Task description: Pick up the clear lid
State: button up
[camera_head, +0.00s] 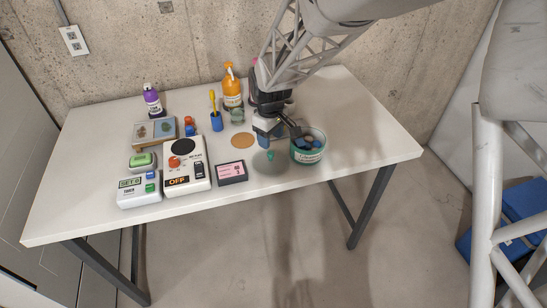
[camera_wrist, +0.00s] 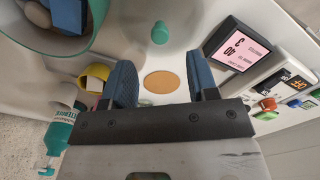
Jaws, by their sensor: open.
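The clear lid (camera_head: 268,163) is a see-through disc with a green knob, lying on the white table in front of my gripper in the head view. In the wrist view its green knob (camera_wrist: 160,33) shows beyond the fingertips; the disc's edge is hard to make out. My gripper (camera_head: 279,136) is open, pointing down above the table behind the lid. In the wrist view nothing is between its blue fingers (camera_wrist: 162,80) except the view of a cork disc beyond. The lid is apart from the fingers.
A teal-rimmed tub (camera_head: 307,158) with blue items stands right of the lid. A cork disc (camera_head: 242,141) and pink-screen device (camera_head: 231,173) lie to its left. An orange bottle (camera_head: 232,90) stands behind. The table's right end is clear.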

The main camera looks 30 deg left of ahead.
aim_at(271, 153)
jog(key=shift+f, duration=1)
jog(key=shift+f, duration=0.15)
jog(key=shift+f, duration=2.5)
jog(key=shift+c, duration=0.5)
grip_shut()
